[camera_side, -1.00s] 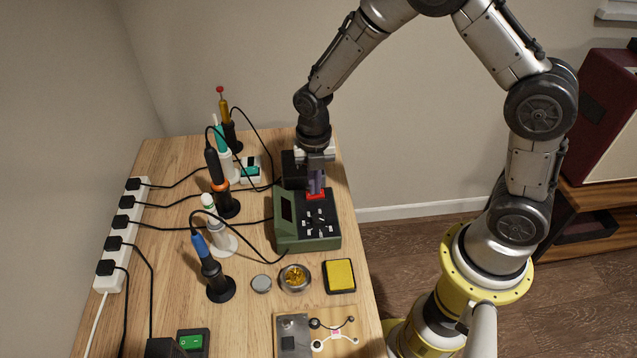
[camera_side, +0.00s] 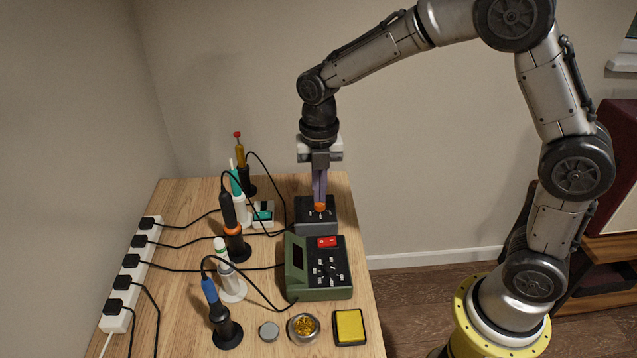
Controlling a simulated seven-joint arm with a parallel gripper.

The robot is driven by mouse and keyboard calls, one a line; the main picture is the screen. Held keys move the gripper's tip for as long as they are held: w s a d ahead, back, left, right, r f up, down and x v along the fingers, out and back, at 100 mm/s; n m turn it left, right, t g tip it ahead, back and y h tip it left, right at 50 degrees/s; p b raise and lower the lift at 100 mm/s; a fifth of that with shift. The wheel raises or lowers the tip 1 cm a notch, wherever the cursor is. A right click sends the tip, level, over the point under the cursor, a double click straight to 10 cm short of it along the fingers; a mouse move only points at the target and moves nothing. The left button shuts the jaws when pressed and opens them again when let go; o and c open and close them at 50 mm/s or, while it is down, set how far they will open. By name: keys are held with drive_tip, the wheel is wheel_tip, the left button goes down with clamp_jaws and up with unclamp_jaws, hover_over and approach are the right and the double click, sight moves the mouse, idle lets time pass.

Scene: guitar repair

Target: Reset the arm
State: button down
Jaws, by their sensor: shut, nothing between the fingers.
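A green station (camera_side: 320,293) with a dark dial panel stands on the right side of the bench. A red rocker switch (camera_side: 327,242) sits at its top back edge. Behind it is a smaller dark box (camera_side: 315,228) with an orange round part (camera_side: 320,207) on top. My gripper (camera_side: 319,203) is shut and points straight down at that orange part. Its tips are at or just above it; I cannot tell if they touch. Which unit is the soldering station is not marked legibly, and the switch positions cannot be read.
Several hand tools in stands line the bench's middle, including a blue one (camera_side: 211,292) and an orange-collared one (camera_side: 229,212), with loose cables. A white power strip (camera_side: 120,290) lies left. A brass-wool tin (camera_side: 303,328) and yellow sponge (camera_side: 350,327) lie in front.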

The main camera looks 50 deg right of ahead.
drive_tip(key=shift+w+r, duration=0.1)
drive_tip(key=shift+r, duration=0.75)
